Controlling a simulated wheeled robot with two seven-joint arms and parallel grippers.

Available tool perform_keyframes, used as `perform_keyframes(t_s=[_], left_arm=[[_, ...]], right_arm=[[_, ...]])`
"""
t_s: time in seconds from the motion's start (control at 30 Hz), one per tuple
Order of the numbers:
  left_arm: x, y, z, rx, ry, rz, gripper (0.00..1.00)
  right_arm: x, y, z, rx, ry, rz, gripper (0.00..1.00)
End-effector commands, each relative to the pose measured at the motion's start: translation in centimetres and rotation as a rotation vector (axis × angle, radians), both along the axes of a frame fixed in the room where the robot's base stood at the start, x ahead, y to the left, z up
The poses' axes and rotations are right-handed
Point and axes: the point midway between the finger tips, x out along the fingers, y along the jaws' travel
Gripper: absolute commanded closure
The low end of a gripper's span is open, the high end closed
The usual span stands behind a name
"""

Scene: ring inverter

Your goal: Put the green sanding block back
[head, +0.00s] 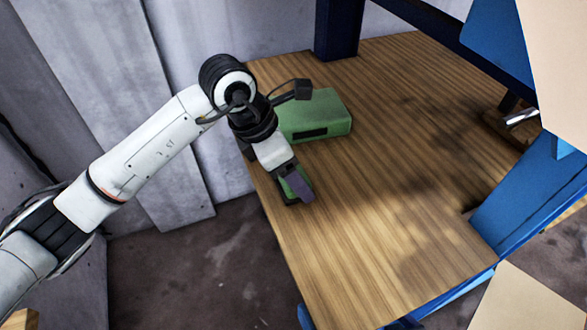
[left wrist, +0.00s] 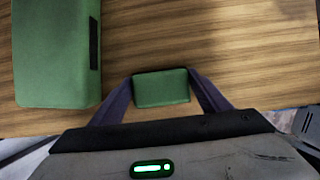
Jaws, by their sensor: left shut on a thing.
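The green sanding block (left wrist: 161,88) is small and sits between the two purple fingers of my left gripper (left wrist: 163,98) in the left wrist view. The left gripper (head: 298,190) is shut on it near the table's left edge in the head view, where a little of the block (head: 288,188) shows beside the fingers. I cannot tell whether the block touches the tabletop. My right gripper is not in view.
A larger green box (head: 318,114) with a dark slot stands on the wooden table (head: 385,210) just behind the gripper; it also shows in the left wrist view (left wrist: 55,50). The table's middle is clear. Blue frame parts (head: 535,190) stand at the right.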

Motion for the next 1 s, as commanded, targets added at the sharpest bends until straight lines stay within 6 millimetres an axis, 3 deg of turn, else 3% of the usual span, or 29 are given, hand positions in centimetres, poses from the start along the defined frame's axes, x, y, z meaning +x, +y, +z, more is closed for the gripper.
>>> perform_keyframes(t_s=[0.17,0.2,0.3,0.67,0.77,1.0], left_arm=[[0.0,0.0,-0.4,-0.001,0.0,0.0,0.51],[0.0,0.0,-0.2,0.0,0.0,0.0,0.23],[0.0,0.0,-0.2,0.0,0.0,0.0,0.11],[0.0,0.0,0.3,-0.001,0.0,0.0,0.11],[0.0,0.6,1.5,0.0,-0.005,0.002,0.11],[-0.9,2.4,6.3,-0.001,-0.006,0.0,0.11]], right_arm=[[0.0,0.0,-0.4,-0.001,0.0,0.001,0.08],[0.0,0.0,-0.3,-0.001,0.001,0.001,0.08],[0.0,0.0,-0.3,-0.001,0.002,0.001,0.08],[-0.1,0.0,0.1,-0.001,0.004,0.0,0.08],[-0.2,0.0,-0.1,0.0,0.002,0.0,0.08],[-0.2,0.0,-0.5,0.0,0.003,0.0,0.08]])
